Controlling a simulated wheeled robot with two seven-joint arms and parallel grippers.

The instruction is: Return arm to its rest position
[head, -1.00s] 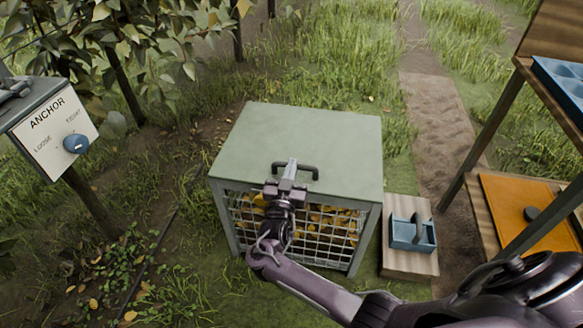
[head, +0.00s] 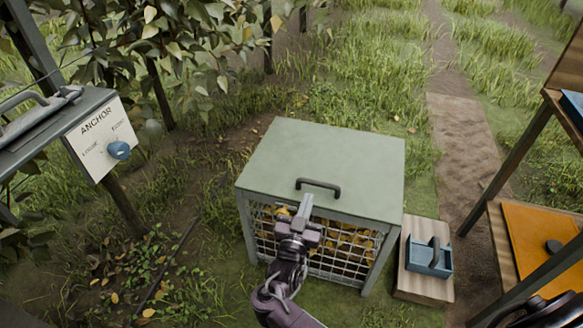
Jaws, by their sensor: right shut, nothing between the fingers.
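My right gripper (head: 304,207) is shut and empty in the head view. It is in front of the green bin (head: 328,160), below the black handle (head: 318,186) on its lid and apart from that handle in the picture. The lid lies flat and closed. Yellow contents (head: 345,240) show through the wire mesh front, partly hidden behind my right gripper and wrist. My left gripper is not in view.
A sign box marked ANCHOR with a blue knob (head: 119,150) stands at the left. A blue-grey caddy (head: 429,257) sits on a wooden block right of the bin. A wooden stand with an orange panel (head: 545,240) is at the far right. A dirt path runs behind.

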